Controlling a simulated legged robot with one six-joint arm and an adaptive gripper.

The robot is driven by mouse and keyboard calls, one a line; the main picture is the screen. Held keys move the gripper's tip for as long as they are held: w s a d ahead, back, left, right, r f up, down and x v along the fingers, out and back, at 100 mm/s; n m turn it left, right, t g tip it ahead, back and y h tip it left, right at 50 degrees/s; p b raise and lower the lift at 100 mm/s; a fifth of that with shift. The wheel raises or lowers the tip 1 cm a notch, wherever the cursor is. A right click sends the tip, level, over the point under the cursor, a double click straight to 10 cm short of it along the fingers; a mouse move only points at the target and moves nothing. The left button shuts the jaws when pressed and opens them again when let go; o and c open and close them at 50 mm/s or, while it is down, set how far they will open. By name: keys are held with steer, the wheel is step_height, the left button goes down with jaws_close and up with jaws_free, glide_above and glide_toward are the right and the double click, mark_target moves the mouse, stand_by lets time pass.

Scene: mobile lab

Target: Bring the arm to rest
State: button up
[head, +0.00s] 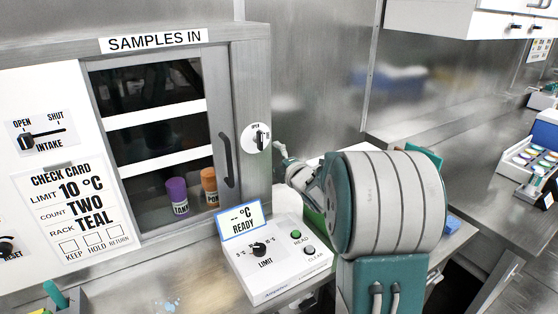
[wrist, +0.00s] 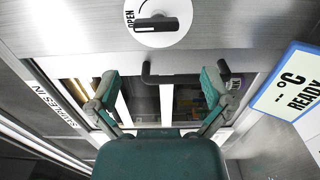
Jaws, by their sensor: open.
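My gripper (wrist: 160,86) shows in the wrist view with its two teal fingers spread wide and nothing between them. Beyond the fingers is the SAMPLES IN cabinet (head: 253,75) with its glass door and dark bar handle (head: 226,160). The handle also shows in the wrist view (wrist: 185,79), between and beyond the fingertips; I see no grip on it. In the head view my bent arm (head: 395,205) stands at the right of the cabinet, and its big joint hides much of the gripper. The door looks shut.
A round OPEN dial (head: 257,138) is right of the door. A purple tube (head: 177,196) and an orange tube (head: 209,187) stand inside. A reader box (head: 275,262) reading READY sits on the counter beside my arm. The bench (head: 440,130) at right has racks; a wall cupboard (head: 450,22) hangs above.

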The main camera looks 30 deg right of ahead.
steer(key=shift+s, duration=0.8)
steer(key=s+a+r+m+g+h, duration=0.35)
steer(key=s+a+m+g, duration=0.25)
steer(key=s+a+m, duration=0.45)
steer(key=s+a+f+m+g+y, duration=0.1)
steer(key=s+a+f+m+g, duration=0.1)
steer(key=s, duration=0.5)
steer(key=s+a+f+m+g+y, duration=0.1)
steer(key=s+a+f+m+g, duration=0.1)
steer(key=s, duration=0.6)
steer(key=s+a+f+m+g+y, duration=0.1)
steer(key=s+a+f+m+g, duration=0.1)
steer(key=s+a+m, duration=0.2)
steer(key=s+a, duration=0.1)
steer(key=s, duration=0.2)
steer(key=shift+s+a, duration=0.25)
steer(key=shift+s, duration=0.1)
